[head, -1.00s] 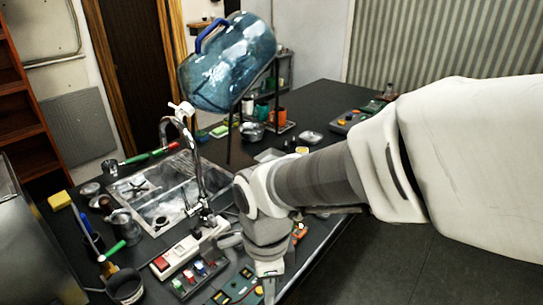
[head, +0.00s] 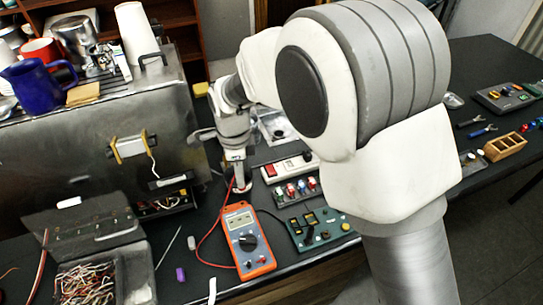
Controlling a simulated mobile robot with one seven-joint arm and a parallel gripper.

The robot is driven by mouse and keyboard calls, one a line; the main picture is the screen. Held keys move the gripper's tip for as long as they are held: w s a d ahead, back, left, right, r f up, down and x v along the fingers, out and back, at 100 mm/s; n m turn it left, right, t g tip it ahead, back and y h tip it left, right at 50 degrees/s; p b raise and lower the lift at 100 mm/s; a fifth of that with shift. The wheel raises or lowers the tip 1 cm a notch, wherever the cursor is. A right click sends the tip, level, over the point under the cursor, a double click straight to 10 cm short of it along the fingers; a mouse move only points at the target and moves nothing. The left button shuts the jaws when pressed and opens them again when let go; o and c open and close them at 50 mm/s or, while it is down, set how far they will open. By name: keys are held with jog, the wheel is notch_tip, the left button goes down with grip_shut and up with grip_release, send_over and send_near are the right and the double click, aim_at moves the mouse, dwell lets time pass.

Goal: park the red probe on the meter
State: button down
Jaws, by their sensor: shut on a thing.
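The orange multimeter (head: 247,241) with a grey face and a round black dial lies on the dark counter at lower centre. My gripper (head: 241,185) points down just above and behind the meter's top end, left of the power strip. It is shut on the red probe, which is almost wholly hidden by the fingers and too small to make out. A red lead (head: 205,240) loops from the meter's lower end along its left side and up to my gripper. I cannot tell whether the probe touches the meter.
A steel brewer (head: 95,135) with an open lower panel stands at left, close to my gripper. A bin of wires (head: 88,285) is at front left. A red-and-white power strip (head: 290,167), switch block (head: 297,190) and green board (head: 318,228) lie right of the meter.

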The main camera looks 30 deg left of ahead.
jog(key=shift+s+a+f, duration=0.15)
jog(key=shift+a+f, duration=0.1)
jog(key=shift+a, duration=0.1)
jog(key=shift+f+b, duration=1.75)
jog(key=shift+f, duration=1)
jog(key=shift+f+b, duration=0.75)
jog(key=shift+f, duration=0.05)
jog(key=c, duration=0.8)
grip_release()
jog(key=shift+o, duration=0.2)
jog(key=shift+r, duration=0.1)
notch_tip(320, 180, up, 17)
jog(key=shift+r, duration=0.15)
